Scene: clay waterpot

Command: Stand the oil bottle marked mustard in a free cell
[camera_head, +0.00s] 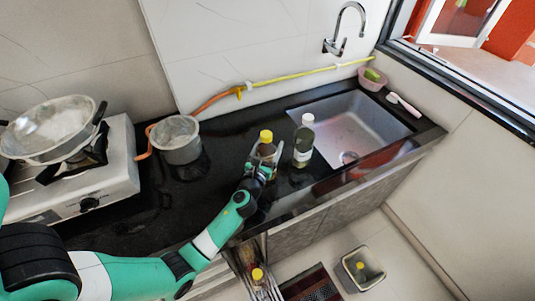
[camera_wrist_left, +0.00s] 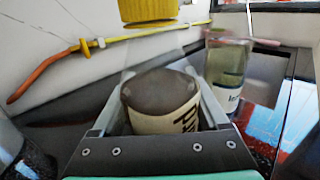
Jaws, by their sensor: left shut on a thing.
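My left gripper (camera_head: 262,168) is shut on a yellow-capped bottle (camera_head: 266,149) above or at the black counter, left of the sink. In the left wrist view the bottle (camera_wrist_left: 160,100) sits between my fingers (camera_wrist_left: 158,112); its pale label shows dark letters that I cannot read fully. A second bottle, clear with a white cap (camera_head: 303,143), stands to its right; it also shows in the left wrist view (camera_wrist_left: 228,75). An open pull-out below the counter holds another yellow-capped item (camera_head: 258,275); its cells are hard to make out. My right gripper is not in view.
A steel pot (camera_head: 176,140) and a gas stove (camera_head: 95,185) with a pan stand to the left. The sink (camera_head: 350,120) is at the right. A bin-like container (camera_head: 348,262) with a yellow-topped thing inside stands on the floor near a dark mat (camera_head: 308,288).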

